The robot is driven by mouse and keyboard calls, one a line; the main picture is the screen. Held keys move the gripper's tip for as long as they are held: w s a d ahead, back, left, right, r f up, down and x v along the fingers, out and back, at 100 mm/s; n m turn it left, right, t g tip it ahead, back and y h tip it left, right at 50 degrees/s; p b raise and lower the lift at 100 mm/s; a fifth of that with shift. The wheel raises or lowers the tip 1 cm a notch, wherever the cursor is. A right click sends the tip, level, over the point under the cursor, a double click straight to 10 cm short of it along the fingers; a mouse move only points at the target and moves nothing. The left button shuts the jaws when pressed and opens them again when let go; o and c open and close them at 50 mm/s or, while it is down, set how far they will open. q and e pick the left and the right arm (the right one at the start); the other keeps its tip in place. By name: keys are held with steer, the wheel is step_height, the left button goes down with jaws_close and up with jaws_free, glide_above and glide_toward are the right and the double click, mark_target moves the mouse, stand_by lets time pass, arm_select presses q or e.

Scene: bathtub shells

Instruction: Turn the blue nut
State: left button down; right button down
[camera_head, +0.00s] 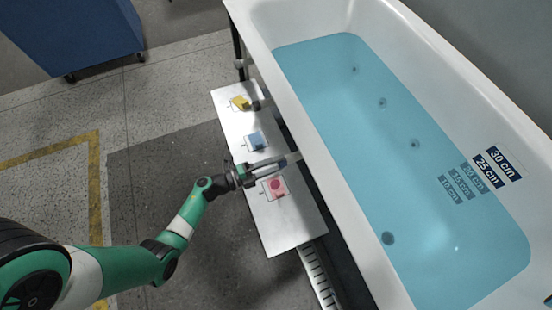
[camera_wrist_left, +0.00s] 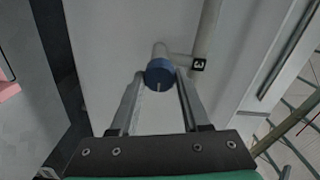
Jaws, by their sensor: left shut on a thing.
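The blue nut (camera_wrist_left: 159,74) is a round blue cap with a pale line on its face, at the end of a white pipe in the left wrist view. The fingertips of my left gripper (camera_wrist_left: 160,80) are on either side of it, and the gripper is shut on it. In the head view my left gripper (camera_head: 291,160) reaches across the white panel to the tub's side. I cannot make out the nut there. My right gripper is not in view.
The white bathtub (camera_head: 262,28) holds blue water. A pipe with a "3" tag (camera_wrist_left: 198,65) runs close beside the nut.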

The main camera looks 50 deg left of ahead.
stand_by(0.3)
arm_select(q)
steer(key=shift+c, duration=1.9)
jaws_free()
steer(key=p+v, duration=0.3)
steer(key=v, duration=0.8)
steer(key=shift+s, duration=0.3)
steer(key=shift+a, duration=0.15)
